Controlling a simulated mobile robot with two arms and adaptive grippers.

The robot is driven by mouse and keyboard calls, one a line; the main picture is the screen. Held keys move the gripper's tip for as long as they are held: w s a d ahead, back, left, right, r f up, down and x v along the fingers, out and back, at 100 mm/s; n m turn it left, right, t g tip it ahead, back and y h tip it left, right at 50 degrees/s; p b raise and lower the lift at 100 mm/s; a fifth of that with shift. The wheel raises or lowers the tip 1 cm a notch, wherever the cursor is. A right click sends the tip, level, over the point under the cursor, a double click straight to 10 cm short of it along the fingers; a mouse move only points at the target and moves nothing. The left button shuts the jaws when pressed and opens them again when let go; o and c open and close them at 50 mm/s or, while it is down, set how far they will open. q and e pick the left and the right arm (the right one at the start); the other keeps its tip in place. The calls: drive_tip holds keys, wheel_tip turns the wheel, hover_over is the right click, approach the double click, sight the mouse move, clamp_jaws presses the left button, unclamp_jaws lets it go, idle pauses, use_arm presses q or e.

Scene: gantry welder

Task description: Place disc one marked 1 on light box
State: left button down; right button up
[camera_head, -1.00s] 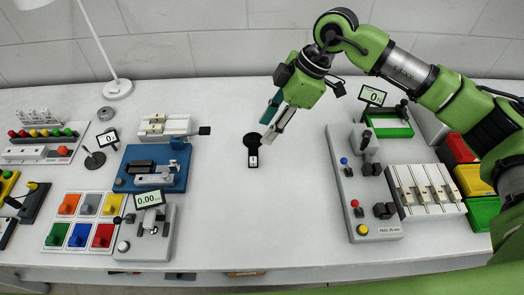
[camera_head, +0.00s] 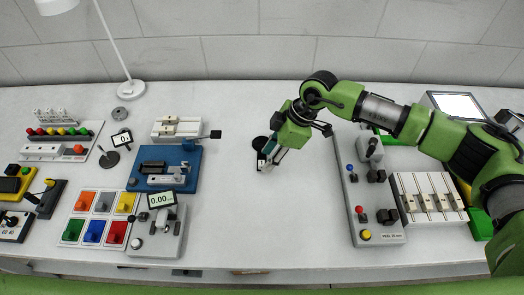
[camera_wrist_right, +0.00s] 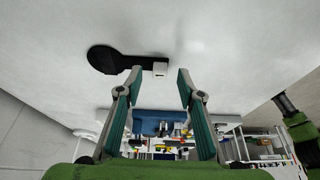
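A flat black disc with a handle (camera_head: 260,143) lies on the white table; a white tab marks its handle end. I take it for disc one, but cannot read the mark. In the right wrist view the disc (camera_wrist_right: 104,59) is at upper left, its white tab (camera_wrist_right: 160,69) between my fingertips. My right gripper (camera_head: 267,161) is low over the handle; its fingers (camera_wrist_right: 160,76) stand open, apart from each other. Contact with the handle cannot be told. My left gripper is not in view.
A grey control panel (camera_head: 366,238) with buttons and a block with several white slides (camera_head: 427,192) stand right. A blue device (camera_head: 180,182), a small scale (camera_head: 154,243) and coloured squares (camera_head: 96,203) stand left. The table's middle front is clear.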

drive_tip(key=shift+x, duration=1.1)
clamp_jaws()
